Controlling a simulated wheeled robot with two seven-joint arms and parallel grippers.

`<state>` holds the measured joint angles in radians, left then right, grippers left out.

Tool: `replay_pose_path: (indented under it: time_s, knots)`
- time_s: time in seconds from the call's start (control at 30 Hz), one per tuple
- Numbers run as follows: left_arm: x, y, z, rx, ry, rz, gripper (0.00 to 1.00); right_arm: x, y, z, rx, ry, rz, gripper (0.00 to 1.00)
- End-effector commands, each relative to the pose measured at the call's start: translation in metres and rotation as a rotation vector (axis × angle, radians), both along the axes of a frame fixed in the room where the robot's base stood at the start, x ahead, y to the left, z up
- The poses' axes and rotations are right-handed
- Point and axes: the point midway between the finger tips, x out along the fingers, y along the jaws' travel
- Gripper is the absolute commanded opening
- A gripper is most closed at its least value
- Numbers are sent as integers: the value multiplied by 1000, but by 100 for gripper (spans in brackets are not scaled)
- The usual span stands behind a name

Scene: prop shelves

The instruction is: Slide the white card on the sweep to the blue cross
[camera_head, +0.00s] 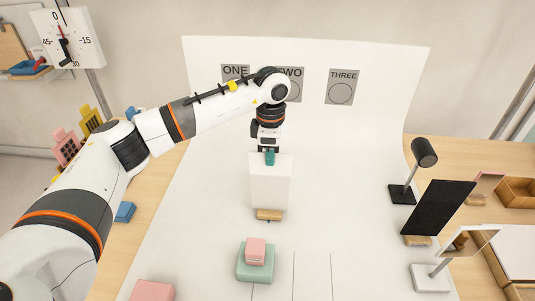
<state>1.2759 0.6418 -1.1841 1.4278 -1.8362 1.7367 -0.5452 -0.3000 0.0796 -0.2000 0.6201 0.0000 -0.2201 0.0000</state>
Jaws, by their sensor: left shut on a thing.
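The white card (270,182) stands upright on a small wooden foot (269,215) on the white sweep (205,190). A teal tab (269,157) shows at its top edge. My left gripper (269,152) points down from above and is shut on the card at this tab. The card appears to rest on the sweep, though any small gap under it is hard to tell. I see no blue cross on the visible part of the sweep. My right gripper is not in view.
A pink block sits on a green block (254,264) in front of the card, near thin lines on the sweep. A black card (439,208), a lamp (424,153) and a mirror (470,241) stand at right. Another pink block (152,290) is at front left.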

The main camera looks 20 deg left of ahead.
Motion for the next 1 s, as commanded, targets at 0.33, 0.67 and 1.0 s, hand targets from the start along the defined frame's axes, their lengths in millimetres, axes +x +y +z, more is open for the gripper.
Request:
replay_pose_path:
  time_s: [0.33, 0.67, 1.0]
  knots:
    - [0, 0, -1, -1, -1, 0, 0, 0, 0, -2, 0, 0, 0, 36]
    - [0, 0, -3, -1, -1, 0, 0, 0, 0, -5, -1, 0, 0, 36]
    - [0, 0, -4, -1, -1, 0, 32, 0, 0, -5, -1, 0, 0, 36]
